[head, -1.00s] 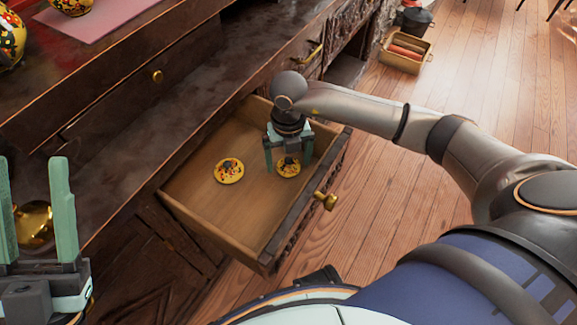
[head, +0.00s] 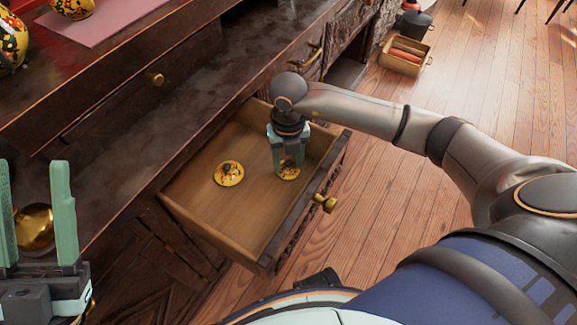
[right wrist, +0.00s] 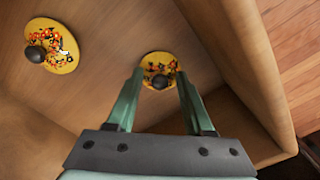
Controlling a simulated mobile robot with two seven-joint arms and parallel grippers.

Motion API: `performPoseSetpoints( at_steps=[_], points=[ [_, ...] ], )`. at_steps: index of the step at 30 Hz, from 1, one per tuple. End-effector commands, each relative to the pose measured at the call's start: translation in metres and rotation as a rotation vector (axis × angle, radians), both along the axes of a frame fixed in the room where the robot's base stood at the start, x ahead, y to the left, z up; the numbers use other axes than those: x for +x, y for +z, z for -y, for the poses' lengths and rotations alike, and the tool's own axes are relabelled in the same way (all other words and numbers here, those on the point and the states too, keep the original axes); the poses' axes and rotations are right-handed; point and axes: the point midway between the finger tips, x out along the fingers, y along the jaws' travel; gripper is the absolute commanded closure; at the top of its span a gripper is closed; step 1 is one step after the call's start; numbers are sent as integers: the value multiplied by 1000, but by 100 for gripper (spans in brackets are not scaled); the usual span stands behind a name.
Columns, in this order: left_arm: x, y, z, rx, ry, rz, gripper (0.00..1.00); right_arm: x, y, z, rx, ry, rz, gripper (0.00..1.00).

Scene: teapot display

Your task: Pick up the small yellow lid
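The small yellow lid (head: 289,173), painted with flowers and topped by a dark knob, lies in the open wooden drawer (head: 205,206). My right gripper (head: 289,172) points down over it. In the right wrist view the fingers (right wrist: 159,71) sit at opposite edges of the small lid (right wrist: 152,62), with its dark knob between them, and look shut on its rim. A larger yellow lid (head: 229,173) lies to the left in the drawer, apart from the gripper; it also shows in the right wrist view (right wrist: 68,60). My left gripper (head: 33,166) is open and empty at the left.
The drawer walls and its front with a brass knob (head: 325,203) stand close around my right gripper. The cabinet top (head: 190,82) is left of the drawer. Painted pots (head: 72,8) stand on a pink mat (head: 107,24). The drawer's left part is free around the larger lid.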

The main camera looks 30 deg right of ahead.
Motion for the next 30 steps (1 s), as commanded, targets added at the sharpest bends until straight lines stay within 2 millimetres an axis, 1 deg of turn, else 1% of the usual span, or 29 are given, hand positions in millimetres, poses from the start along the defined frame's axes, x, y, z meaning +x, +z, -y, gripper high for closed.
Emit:
performPoseSetpoints(
  at_steps=[1,5,11,13,17,21,24,27,30],
  points=[
    [0,-1,0,-1,1,0,50,-3,-5,0,-4,1,-10,100],
    [0,-1,0,-2,2,0,50,-4,-6,0,-4,1,-12,100],
    [1,0,-1,-7,5,-1,50,-5,-7,1,-5,1,-16,100],
    [1,2,-1,-7,5,-1,50,-5,-3,1,-5,1,-16,100],
    [0,11,-1,0,9,4,50,-4,17,0,-5,2,-13,100],
    [0,23,-1,8,18,18,50,-3,49,0,-4,1,-8,100],
    [-1,30,-2,15,27,27,50,-2,69,1,-3,1,-7,100],
    [-1,34,-3,24,38,32,50,-2,84,0,-3,0,-6,100],
    [0,36,-4,29,43,33,50,-2,93,0,-2,0,-7,100]
  ],
)
